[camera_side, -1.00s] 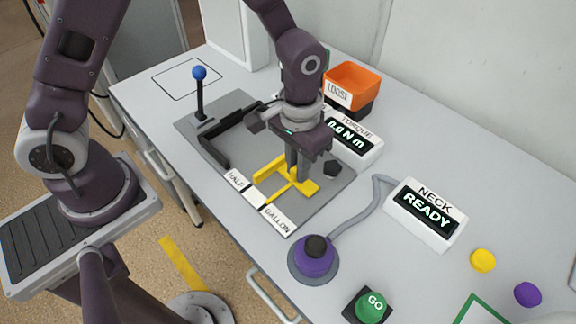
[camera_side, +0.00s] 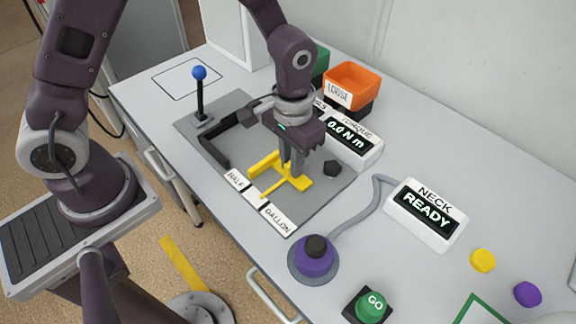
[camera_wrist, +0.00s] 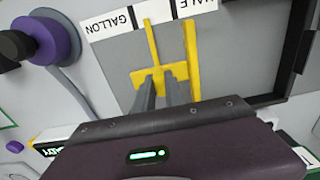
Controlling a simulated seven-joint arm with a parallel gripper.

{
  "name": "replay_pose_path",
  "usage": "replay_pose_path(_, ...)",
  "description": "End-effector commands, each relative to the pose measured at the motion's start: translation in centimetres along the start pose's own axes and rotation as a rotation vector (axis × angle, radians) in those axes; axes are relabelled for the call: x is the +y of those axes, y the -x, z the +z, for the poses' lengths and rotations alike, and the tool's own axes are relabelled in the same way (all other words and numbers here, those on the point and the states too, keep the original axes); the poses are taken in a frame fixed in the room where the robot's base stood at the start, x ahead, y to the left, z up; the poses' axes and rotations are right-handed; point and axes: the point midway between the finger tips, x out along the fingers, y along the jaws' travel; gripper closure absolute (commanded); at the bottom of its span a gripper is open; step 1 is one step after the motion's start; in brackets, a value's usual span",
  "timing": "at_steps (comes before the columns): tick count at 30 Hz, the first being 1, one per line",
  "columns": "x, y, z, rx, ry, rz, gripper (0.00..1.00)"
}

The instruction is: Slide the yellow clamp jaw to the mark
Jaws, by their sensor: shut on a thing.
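The yellow clamp jaw (camera_side: 296,181) sits on the grey plate (camera_side: 322,193) of the fixture. It has an upright bar and a thin pointer reaching the label strip. My gripper (camera_side: 291,173) is shut on the yellow clamp jaw, fingers down at its base. In the wrist view, the fingertips (camera_wrist: 163,80) meet the jaw's yellow base (camera_wrist: 138,78). The label strip reads HALF (camera_side: 236,180) and GALLON (camera_side: 279,218), with a white section between dark lines. In the wrist view, the pointer tip lies over that section, near its GALLON side.
A black fixed bracket (camera_side: 213,151) and a blue-knobbed lever (camera_side: 199,95) stand left of the jaw. A torque display (camera_side: 350,138) and an orange bin (camera_side: 357,82) are behind. A purple knob (camera_side: 314,262), GO button (camera_side: 371,305) and NECK display (camera_side: 428,212) stand in front and right.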

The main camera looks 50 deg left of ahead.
Motion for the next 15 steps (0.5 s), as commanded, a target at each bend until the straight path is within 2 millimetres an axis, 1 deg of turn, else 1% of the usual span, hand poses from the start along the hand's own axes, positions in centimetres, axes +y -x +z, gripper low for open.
replay_pose_path(15,-1.6,0.1,-0.1,0.004,0.001,0.001,1.0)
